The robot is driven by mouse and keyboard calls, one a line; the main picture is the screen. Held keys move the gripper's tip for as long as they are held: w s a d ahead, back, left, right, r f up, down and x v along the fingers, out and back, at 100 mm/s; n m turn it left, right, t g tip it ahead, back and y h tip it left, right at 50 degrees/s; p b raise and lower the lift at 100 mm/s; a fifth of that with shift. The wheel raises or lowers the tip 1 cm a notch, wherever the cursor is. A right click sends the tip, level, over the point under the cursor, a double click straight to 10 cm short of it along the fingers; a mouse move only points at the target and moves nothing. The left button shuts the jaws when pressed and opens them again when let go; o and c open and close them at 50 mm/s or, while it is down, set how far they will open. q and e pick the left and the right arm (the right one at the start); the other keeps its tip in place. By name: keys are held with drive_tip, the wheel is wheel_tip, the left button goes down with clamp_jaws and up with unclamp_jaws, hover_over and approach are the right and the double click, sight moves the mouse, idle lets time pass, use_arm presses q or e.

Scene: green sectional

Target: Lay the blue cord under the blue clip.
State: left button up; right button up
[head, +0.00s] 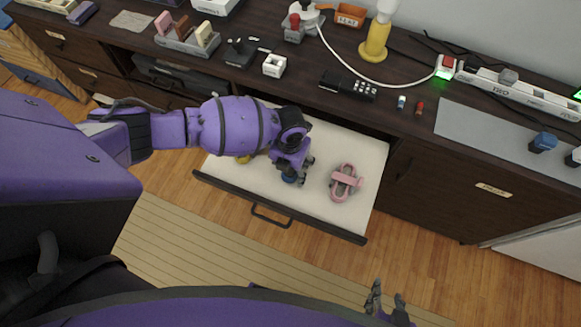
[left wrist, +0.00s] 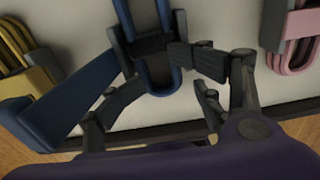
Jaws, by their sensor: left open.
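The blue cord (left wrist: 155,72) lies as a coiled bundle with a dark band in the open drawer. In the head view the blue cord (head: 289,178) is mostly hidden by my left gripper (head: 297,172). My left gripper (left wrist: 155,52) is open, its fingers on either side of the bundle; I cannot tell whether they touch it. A blue block-like piece (head: 543,142), possibly the blue clip, sits on the grey mat at the right of the counter. My right gripper (head: 387,296) is at the bottom edge, fingers apart and empty, away from the drawer.
A pink bundle (head: 345,182) lies right of the blue cord in the drawer (head: 325,145); a yellow bundle (left wrist: 28,75) lies to the left. The grey mat (head: 480,130) has free room. A power strip (head: 515,90), lamp (head: 376,40) and black device (head: 348,87) stand on the counter.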

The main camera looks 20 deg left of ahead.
use_arm(q)
drive_tip(key=shift+w+r, duration=0.1)
drive_tip(key=shift+r, duration=0.05)
wheel_tip(320, 180, up, 12)
use_arm(e)
drive_tip(key=shift+w+r, duration=0.1)
drive_tip(key=shift+w, duration=0.15)
drive_tip(key=shift+a, duration=0.1)
idle(0.7)
